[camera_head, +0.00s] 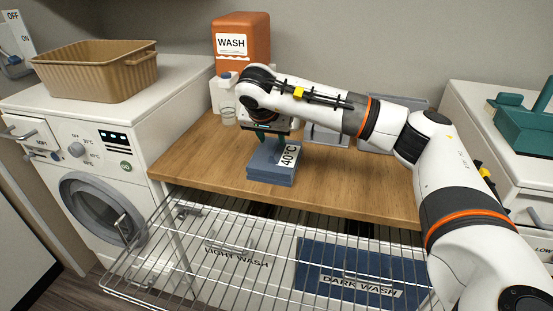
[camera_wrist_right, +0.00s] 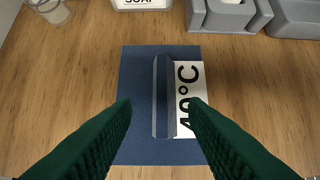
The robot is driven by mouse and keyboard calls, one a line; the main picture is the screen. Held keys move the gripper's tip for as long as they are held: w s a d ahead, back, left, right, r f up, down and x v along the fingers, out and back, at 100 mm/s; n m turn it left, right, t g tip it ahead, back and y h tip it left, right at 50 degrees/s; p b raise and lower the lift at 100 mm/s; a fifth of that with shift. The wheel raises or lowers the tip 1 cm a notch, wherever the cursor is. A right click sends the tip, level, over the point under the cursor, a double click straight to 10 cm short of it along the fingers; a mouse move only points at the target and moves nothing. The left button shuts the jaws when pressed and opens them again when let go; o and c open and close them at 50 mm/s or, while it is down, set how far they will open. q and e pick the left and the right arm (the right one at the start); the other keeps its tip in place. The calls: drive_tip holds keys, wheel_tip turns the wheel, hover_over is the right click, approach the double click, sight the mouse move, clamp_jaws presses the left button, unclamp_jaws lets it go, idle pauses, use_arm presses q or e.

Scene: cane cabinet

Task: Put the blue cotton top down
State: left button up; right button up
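The blue cotton top (camera_head: 268,165) is a folded blue block with a white 40°C label, lying flat on the wooden counter (camera_head: 205,150). In the right wrist view the top (camera_wrist_right: 135,75) shows from above, with a raised ridge (camera_wrist_right: 162,95) along its middle. My right gripper (camera_head: 270,138) is right over the top. In the right wrist view its dark green fingers (camera_wrist_right: 162,115) are spread, one on each side of the ridge, with gaps to it. Whether the fingertips touch the top's surface cannot be told. My left gripper is not in view.
A wire rack (camera_head: 170,255) sticks out below the counter over light wash and dark wash (camera_head: 345,270) bins. A washer with a brown basket (camera_head: 95,80) stands left. An orange WASH container (camera_head: 255,30) and grey holders (camera_head: 325,136) stand at the back. Counter left of the top is clear.

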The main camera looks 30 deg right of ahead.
sight(276, 147)
drive_tip(key=x, duration=0.4)
drive_tip(key=shift+d+f+p, duration=0.2)
drive_tip(key=shift+d+p, duration=0.15)
drive_tip(key=shift+d, duration=0.05)
drive_tip(key=shift+w+f, duration=0.1)
drive_tip(key=shift+f, duration=0.1)
drive_tip(key=shift+f, duration=0.25)
clamp_jaws()
